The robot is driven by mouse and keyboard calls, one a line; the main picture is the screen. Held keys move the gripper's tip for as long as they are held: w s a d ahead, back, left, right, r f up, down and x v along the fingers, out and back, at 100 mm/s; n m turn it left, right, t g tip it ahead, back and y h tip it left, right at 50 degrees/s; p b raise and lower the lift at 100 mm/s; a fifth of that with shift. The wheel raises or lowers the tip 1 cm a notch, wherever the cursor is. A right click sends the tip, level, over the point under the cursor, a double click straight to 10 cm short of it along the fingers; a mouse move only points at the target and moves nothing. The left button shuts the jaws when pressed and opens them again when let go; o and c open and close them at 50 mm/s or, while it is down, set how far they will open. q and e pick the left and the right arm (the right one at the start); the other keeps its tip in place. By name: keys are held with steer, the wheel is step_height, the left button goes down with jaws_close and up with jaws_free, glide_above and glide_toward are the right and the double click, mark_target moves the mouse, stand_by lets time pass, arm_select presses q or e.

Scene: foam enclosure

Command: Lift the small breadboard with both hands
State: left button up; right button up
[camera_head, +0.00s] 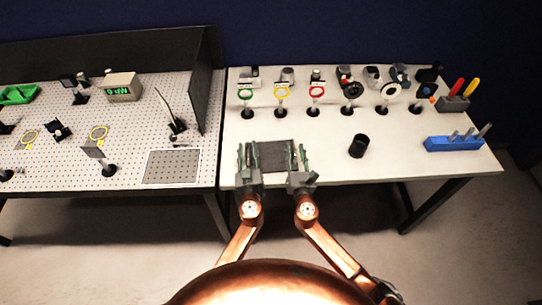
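The small breadboard (273,156) appears to be the dark, flat, roughly square plate near the front edge of the white table. My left gripper (247,156) is at its left edge and my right gripper (299,158) is at its right edge. The fingers of both lie close along the plate's sides and hide these edges. The view is too small to tell whether the fingers are closed on the plate, or whether the plate rests on the table or is just above it.
The white table (400,165) holds a black cylinder (358,146), a blue holder (453,143) and a row of post-mounted optics behind. The perforated table (60,175) at left carries a grey plate (172,166), several mounts and a boxed display (122,88).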

arm_select(q)
steer(key=shift+w, duration=0.2)
arm_select(e)
steer(key=shift+w, duration=0.15)
arm_select(q)
jaws_close()
arm_select(e)
steer(key=c, duration=0.8)
jaws_close()
steer(key=shift+d, duration=0.1)
arm_select(q)
steer(key=shift+r, duration=0.1)
